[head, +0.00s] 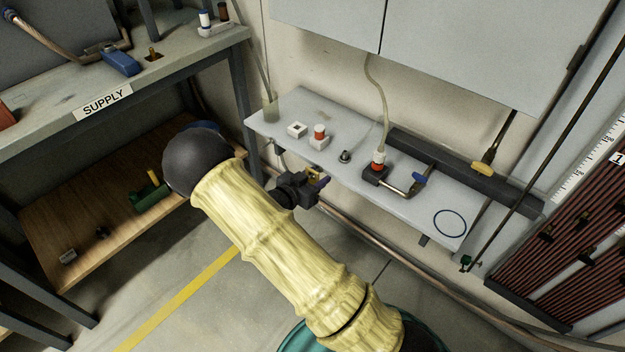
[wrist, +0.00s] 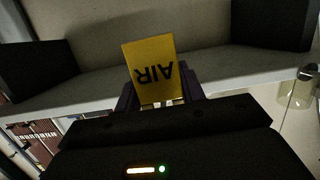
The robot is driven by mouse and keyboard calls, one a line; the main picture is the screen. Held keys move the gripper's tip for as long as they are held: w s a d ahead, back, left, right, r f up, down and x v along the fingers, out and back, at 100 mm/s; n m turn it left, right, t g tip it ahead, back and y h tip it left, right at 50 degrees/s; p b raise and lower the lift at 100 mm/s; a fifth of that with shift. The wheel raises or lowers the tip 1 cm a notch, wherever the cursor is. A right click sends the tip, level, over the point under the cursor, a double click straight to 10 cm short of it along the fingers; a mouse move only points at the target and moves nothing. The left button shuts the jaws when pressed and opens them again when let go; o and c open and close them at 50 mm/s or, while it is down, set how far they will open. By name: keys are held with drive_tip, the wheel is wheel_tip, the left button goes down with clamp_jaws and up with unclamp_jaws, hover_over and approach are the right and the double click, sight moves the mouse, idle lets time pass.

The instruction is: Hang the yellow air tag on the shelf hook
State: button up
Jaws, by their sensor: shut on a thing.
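My gripper (head: 308,184) is in front of the left part of the white wall shelf (head: 285,113), near its front edge. In the wrist view my gripper (wrist: 158,98) is shut on the yellow air tag (wrist: 151,65). The tag stands up from between the fingers, and its black letters AIR read upside down. In the head view only a small yellow bit of the tag (head: 319,181) shows by the fingers. In the wrist view the shelf edge (wrist: 90,93) runs behind the tag. I cannot clearly make out the shelf hook in either view.
A glass container (wrist: 299,88) is right in the wrist view. The SUPPLY bench (head: 150,95) stands left.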

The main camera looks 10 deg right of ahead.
drive_tip(key=shift+w+d+f, duration=0.2)
drive_tip(key=shift+d, duration=0.05)
idle(0.3)
drive_tip(key=o, duration=1.2)
drive_tip(key=shift+s+a, duration=0.1)
drive_tip(key=p+v, duration=0.3)
drive_tip(key=v, duration=1.4)
